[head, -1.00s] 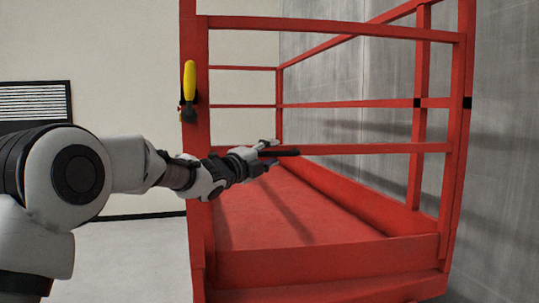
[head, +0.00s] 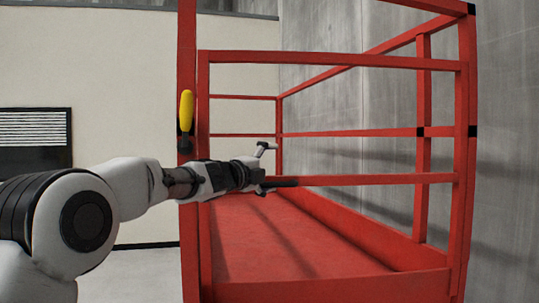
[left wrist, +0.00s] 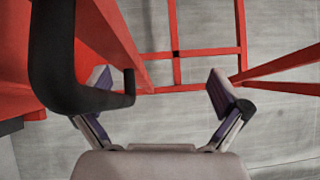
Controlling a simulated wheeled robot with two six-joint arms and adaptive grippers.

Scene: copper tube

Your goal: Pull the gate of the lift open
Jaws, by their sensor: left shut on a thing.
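The red gate (head: 330,60) of the lift stands at the front of the platform, a frame with a top rail and a middle rail. A black handle (head: 281,183) sits at the gate's middle rail; in the left wrist view the curved handle (left wrist: 60,60) crosses in front of the left finger. My left gripper (head: 263,168) is at this handle and shut on it, although its two fingers (left wrist: 165,95) look well apart. The exact contact is hidden. My right gripper is in neither view.
A yellow lever (head: 186,108) is fixed on the red post left of the gate. The red platform floor (head: 270,235) lies behind the gate with rails around it. A grey wall (head: 505,130) stands on the right. Pale floor (head: 130,275) is open at the left.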

